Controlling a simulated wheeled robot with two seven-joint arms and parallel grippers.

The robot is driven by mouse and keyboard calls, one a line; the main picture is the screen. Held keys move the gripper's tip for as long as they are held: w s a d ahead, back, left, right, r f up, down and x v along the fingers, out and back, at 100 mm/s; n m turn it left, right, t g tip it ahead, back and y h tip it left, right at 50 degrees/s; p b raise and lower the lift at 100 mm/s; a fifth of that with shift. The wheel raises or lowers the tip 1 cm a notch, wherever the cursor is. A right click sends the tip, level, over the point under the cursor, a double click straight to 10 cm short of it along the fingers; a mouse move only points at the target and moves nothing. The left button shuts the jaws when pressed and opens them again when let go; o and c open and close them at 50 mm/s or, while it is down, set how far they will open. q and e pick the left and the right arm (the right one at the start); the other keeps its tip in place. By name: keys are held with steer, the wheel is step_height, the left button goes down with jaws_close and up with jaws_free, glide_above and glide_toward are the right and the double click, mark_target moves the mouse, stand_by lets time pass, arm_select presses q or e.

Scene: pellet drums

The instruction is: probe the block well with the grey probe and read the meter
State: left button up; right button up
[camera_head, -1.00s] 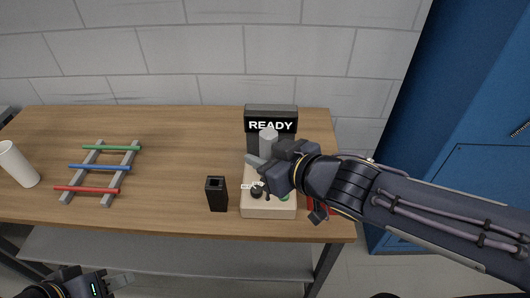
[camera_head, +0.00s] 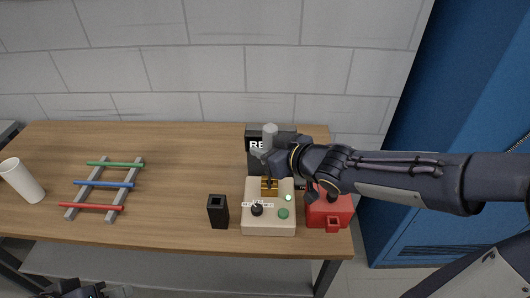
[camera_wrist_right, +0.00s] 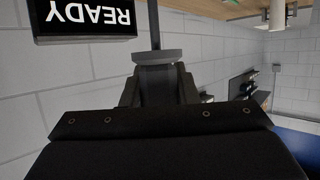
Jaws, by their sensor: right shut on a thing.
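My right gripper (camera_head: 271,157) is shut on the grey probe (camera_head: 269,132), whose pale grey top stands up above the fingers. It is over the back of the cream block unit, in front of the meter. The brass block (camera_head: 269,187) sits on the unit (camera_head: 268,222) just below; the probe's lower end is hidden, so I cannot tell whether it is in the well. The black meter (camera_head: 254,138) is partly covered in the head view; in the right wrist view its display (camera_wrist_right: 88,17) reads READY upside down. My left gripper (camera_head: 112,292) is cut off at the lower left.
The unit has a black knob, a green button (camera_head: 283,213) and a lit green lamp. A red box (camera_head: 328,211) stands right of it, a black square holder (camera_head: 218,211) left. A rack with coloured rods (camera_head: 104,184) and a white cup (camera_head: 21,181) are farther left.

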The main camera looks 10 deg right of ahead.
steer(key=w, duration=0.1)
steer(key=w+d+f, duration=0.1)
steer(key=w, duration=0.1)
steer(key=w+f, duration=0.1)
steer(key=w, duration=0.1)
steer(key=shift+d+f+p, duration=0.1)
steer(key=shift+d+p, duration=0.15)
steer(key=shift+p, duration=0.05)
stand_by(1.4)
step_height(320, 180, down, 4)
steer(key=b, duration=0.3)
steer(key=shift+f+b, duration=0.2)
steer(key=shift+b, duration=0.15)
stand_by(0.4)
steer(key=shift+r, duration=0.15)
stand_by(0.5)
